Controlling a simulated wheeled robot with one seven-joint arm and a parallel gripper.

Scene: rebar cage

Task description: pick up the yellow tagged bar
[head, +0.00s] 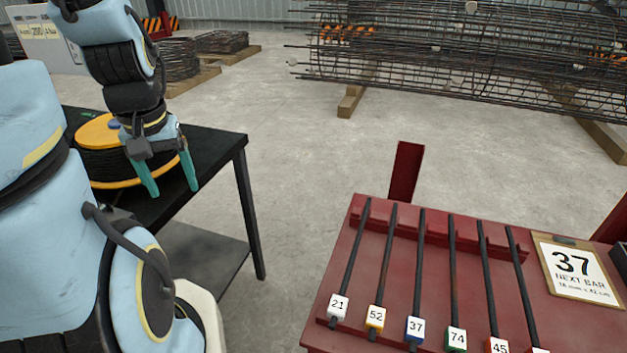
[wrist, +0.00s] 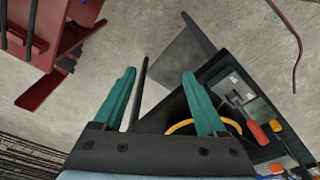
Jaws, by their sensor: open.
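The yellow tagged bar (head: 384,265) is a dark, thin rod lying second from the left on the red table. Its yellow tag (head: 376,319), with a white face reading 52, is at the near end. It lies between the bar with the white 21 tag (head: 338,307) and the bar with the blue 37 tag (head: 415,328). My gripper (head: 172,188) is open and empty, far left of the bar, beside the cable spool above the black table. The wrist view shows its two teal fingers (wrist: 159,74) apart with nothing held.
The red table (head: 330,285) also holds bars tagged 74 and 45, another at right, and a sign (head: 575,268) reading 37 NEXT BAR. A black table (head: 215,150) with a yellow-rimmed spool (head: 105,165) is at left. Open floor separates the tables. Rebar cages (head: 470,50) lie behind.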

